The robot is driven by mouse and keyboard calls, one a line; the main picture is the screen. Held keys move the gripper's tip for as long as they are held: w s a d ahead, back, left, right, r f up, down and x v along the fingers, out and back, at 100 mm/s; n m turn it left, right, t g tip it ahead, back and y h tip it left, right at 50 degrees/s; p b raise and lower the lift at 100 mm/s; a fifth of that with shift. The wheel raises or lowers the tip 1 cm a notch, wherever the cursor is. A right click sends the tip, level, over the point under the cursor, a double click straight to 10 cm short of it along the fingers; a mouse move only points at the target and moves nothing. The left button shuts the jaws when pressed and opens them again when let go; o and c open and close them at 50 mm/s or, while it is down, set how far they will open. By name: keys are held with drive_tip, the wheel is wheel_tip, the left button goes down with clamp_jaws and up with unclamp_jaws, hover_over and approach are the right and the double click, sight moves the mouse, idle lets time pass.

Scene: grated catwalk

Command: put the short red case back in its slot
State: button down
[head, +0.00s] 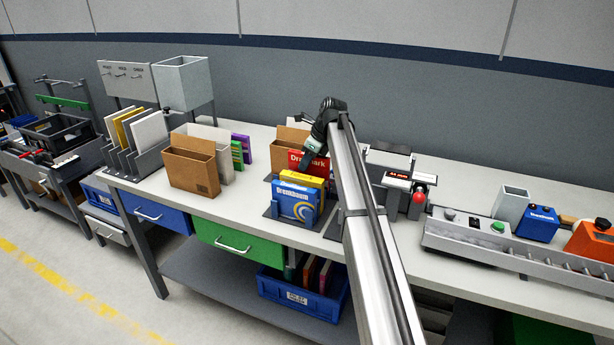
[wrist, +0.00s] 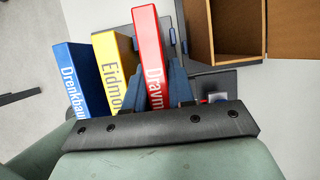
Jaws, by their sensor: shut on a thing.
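The red case (head: 303,161), lettered "Dravmark", is behind the yellow case (head: 302,180) and the blue case (head: 297,201). All three also show in the wrist view: red (wrist: 149,50), yellow (wrist: 113,65), blue (wrist: 76,80). The red one reaches higher than the other two. My gripper (head: 306,155) is shut on the red case from above. In the wrist view, dark pieces flank the red case, and its lower end is hidden by my gripper's black bar. The rack (head: 272,211) has a dark base and blue uprights. I cannot tell whether the case touches the base.
A brown open box (head: 288,138) stands close behind the red case; it shows in the wrist view (wrist: 237,60). Another brown box (head: 190,172) and grey file stand (head: 150,160) are to the left. A device with a red knob (head: 419,196) stands to the right.

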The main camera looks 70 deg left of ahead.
sight(307, 173)
drive_tip(key=shift+f, duration=2.25)
drive_tip(key=shift+f, duration=0.15)
drive_tip(key=c, duration=1)
unclamp_jaws()
drive_tip(key=shift+o, duration=0.2)
drive_tip(key=v, duration=1.2)
drive_tip(key=shift+w, duration=0.1)
